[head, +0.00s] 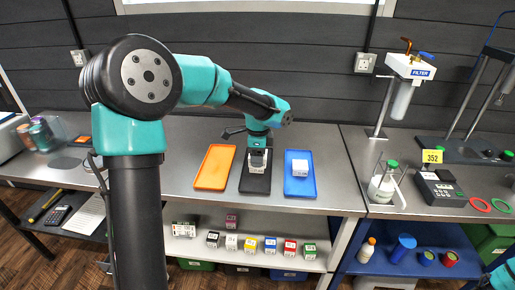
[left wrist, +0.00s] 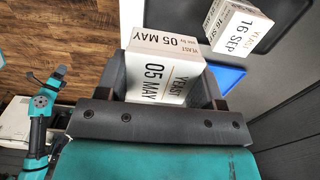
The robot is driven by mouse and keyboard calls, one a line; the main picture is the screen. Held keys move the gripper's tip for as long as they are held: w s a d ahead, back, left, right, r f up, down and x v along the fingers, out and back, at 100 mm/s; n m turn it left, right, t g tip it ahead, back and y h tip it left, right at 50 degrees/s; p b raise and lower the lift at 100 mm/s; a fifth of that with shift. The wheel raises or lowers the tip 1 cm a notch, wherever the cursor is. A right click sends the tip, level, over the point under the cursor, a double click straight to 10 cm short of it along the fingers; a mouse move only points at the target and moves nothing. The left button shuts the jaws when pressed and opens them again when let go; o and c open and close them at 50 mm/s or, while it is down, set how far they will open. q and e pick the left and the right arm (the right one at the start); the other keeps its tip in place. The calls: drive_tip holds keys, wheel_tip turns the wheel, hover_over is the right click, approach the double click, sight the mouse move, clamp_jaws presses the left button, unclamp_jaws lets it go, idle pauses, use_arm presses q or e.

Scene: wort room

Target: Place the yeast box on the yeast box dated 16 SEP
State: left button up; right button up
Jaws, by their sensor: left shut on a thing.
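My left gripper (head: 258,158) is over the black tray (head: 255,184) on the steel bench. In the left wrist view its jaws are shut on a white yeast box (left wrist: 168,72) printed 05 MAY. The held box also shows in the head view (head: 258,163), partly hidden by the gripper. Whether it touches the black tray is not clear.
An empty orange tray (head: 214,167) lies left of the black one. A shelf (head: 245,256) below holds several small coloured boxes. A filter stand (head: 400,85), a flask (head: 382,188) and a black device (head: 440,188) stand on the bench to the right.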

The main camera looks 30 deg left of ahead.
use_arm(q)
drive_tip(key=w+a, duration=0.2)
drive_tip(key=w, duration=0.1)
drive_tip(key=w+a, duration=0.2)
drive_tip(key=w, duration=0.1)
drive_tip(key=w+a+f, duration=0.1)
drive_tip(key=w+a, duration=0.1)
drive_tip(key=w, duration=0.1)
drive_tip(key=shift+w, duration=0.3)
drive_tip(key=shift+f, duration=1.75)
drive_tip(key=shift+f, duration=0.1)
drive_tip(key=o, duration=0.9)
drive_tip(key=shift+o, duration=0.2)
wheel_tip(320, 180, up, 12)
